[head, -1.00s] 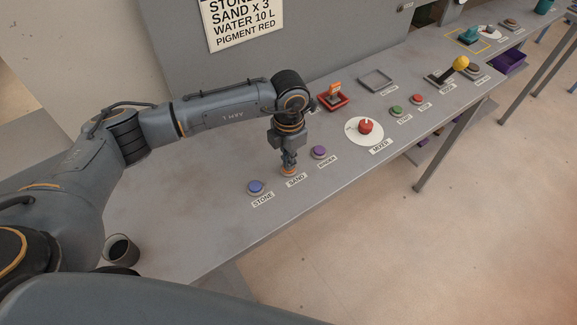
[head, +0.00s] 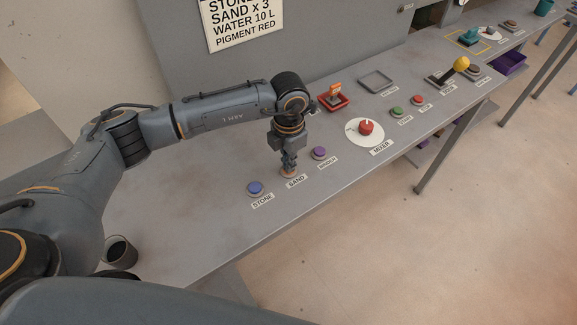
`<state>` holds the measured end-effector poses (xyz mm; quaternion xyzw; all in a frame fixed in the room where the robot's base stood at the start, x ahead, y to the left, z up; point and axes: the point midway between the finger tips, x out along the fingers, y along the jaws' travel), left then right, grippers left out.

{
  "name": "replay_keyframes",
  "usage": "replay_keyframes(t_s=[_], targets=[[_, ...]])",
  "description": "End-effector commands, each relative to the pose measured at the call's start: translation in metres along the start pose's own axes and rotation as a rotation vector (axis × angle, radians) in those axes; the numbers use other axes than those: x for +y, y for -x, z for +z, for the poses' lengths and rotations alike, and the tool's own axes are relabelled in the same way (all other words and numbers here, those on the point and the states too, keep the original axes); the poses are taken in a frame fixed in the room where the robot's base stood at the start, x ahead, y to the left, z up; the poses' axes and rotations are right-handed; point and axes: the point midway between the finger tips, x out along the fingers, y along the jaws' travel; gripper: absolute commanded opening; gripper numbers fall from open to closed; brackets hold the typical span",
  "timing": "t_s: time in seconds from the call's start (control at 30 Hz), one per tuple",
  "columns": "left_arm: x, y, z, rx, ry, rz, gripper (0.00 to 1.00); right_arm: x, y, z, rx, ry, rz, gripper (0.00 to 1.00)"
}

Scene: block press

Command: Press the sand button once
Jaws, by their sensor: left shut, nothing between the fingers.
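The sand button (head: 289,174) is a small tan-orange disc on the grey bench, behind the label SAND (head: 296,182). My left gripper (head: 289,168) points straight down over it, shut and empty. Its fingertips hide much of the button and appear to touch its top; I cannot tell how far it is pushed in. My right gripper is not in view.
The blue stone button (head: 255,187) is just left and the purple binder button (head: 319,152) just right. A red mixer knob (head: 366,127) on a white disc stands farther right. A dark cup (head: 120,250) is near my arm.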

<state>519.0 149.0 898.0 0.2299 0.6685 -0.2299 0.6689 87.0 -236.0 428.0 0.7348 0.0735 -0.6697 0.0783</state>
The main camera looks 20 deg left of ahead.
Motion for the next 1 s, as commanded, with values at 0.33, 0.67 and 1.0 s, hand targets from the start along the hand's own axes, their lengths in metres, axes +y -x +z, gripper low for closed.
replay_keyframes(t_s=[0.33,0.67,1.0], targets=[[0.0,0.008,-0.001,0.002,-0.001,-0.001,0.0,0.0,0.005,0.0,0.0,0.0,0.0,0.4],[0.0,0.034,0.0,0.0,-0.001,0.0,0.0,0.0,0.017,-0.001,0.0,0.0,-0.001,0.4],[0.0,0.035,0.0,0.001,0.0,0.0,0.0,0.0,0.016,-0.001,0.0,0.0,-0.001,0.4]])
